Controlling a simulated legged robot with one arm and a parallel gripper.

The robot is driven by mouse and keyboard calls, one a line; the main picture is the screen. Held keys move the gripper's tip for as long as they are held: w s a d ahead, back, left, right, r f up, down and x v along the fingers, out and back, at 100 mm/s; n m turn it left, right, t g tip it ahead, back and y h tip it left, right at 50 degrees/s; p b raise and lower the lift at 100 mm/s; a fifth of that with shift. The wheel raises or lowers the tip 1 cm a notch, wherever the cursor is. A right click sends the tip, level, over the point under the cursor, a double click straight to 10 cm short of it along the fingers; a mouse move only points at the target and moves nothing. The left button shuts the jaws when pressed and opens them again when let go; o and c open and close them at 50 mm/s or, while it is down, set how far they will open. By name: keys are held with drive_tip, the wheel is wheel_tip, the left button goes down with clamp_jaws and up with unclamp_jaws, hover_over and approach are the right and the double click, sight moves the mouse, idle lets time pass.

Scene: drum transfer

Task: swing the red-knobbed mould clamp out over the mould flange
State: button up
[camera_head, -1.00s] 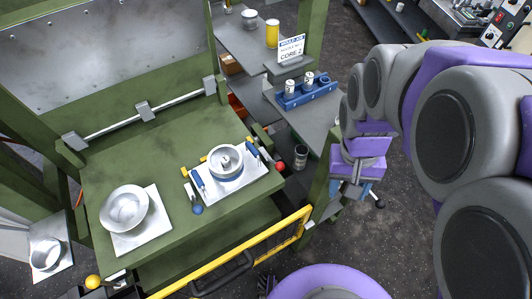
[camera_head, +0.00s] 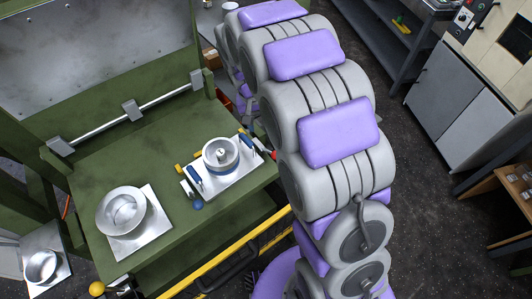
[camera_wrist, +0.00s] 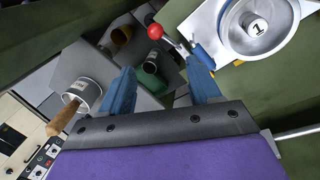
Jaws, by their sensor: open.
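The mould (camera_head: 221,153) is a round silver piece with a blue band, on a white plate on the green table. The red-knobbed clamp's knob (camera_wrist: 155,31) shows in the wrist view, with a thin lever running right to a blue clamp piece (camera_wrist: 203,52) beside the mould. In the head view the knob (camera_head: 273,155) barely shows beside my arm. My gripper (camera_wrist: 160,72) is open and empty. Its blue fingers stand either side of the knob's line, with the knob beyond the tips and apparently not touched. My arm hides the gripper in the head view.
A second clamp with a blue knob (camera_head: 197,205) is at the mould's near left. A silver bowl (camera_head: 123,211) sits left on another plate. A yellow barrier (camera_head: 225,262) runs along the table's front. In the wrist view, a labelled can (camera_wrist: 84,92) stands left.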

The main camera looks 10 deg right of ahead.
drive_tip(key=b, duration=0.1)
approach(275, 152)
drive_tip(key=b+x, duration=0.2)
drive_tip(key=x, duration=0.7)
drive_tip(key=shift+s+d+f, duration=0.1)
drive_tip(key=shift+f, duration=0.25)
drive_tip(key=shift+d+f, duration=0.2)
drive_tip(key=shift+a, duration=0.1)
drive_tip(key=shift+a, duration=0.15)
drive_tip(key=shift+c, duration=0.2)
drive_tip(key=shift+a, duration=0.2)
drive_tip(key=c, duration=0.3)
drive_tip(key=shift+d, duration=0.3)
drive_tip(key=c, duration=0.5)
drive_tip(key=shift+a, duration=0.1)
clamp_jaws()
